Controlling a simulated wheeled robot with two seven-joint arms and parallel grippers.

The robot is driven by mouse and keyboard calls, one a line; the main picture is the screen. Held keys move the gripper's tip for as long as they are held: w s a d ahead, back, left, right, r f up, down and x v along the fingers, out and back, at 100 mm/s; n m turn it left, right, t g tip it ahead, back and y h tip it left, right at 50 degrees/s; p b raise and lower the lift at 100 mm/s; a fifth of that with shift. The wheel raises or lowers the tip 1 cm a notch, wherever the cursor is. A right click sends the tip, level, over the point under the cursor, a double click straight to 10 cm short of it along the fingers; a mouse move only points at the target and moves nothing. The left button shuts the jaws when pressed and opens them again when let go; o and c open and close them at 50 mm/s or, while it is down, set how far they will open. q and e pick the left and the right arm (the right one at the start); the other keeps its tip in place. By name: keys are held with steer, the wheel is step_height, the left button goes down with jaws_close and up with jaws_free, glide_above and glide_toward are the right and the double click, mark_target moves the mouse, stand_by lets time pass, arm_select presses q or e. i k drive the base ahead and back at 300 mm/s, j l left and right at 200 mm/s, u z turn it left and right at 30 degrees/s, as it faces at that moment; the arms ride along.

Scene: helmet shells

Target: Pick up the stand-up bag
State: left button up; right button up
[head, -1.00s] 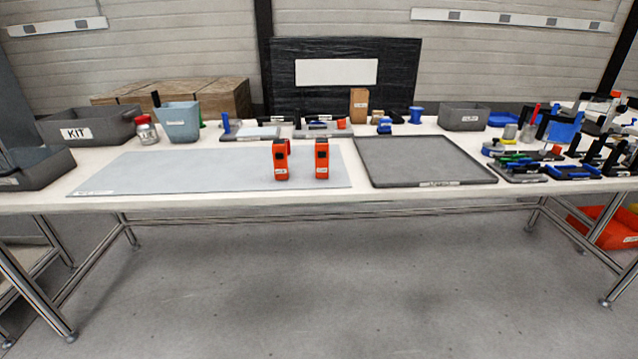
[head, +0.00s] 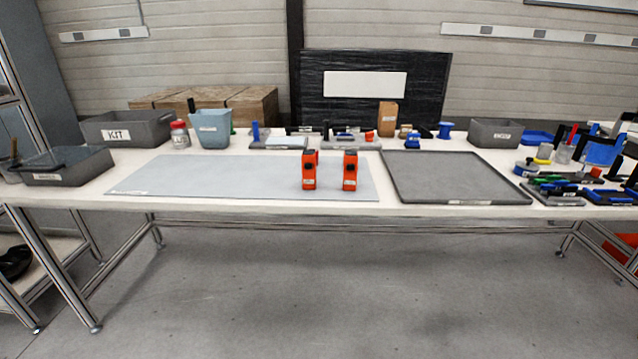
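A brown upright pouch (head: 387,118), which looks like the stand-up bag, stands at the back of the white table, right of the middle. It is in front of the black-wrapped stack. Its lower front edge is close to small items on the table. Neither of my grippers shows in the head view, so nothing is seen touching the bag.
Two orange devices (head: 309,170) stand on the grey mat (head: 220,175). An empty dark tray (head: 455,178) lies to the right. A KIT bin (head: 125,128) and a blue-grey bin (head: 210,128) stand at the back left. Tools crowd the right end.

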mark_target(213, 126)
steer(key=i, duration=1.2)
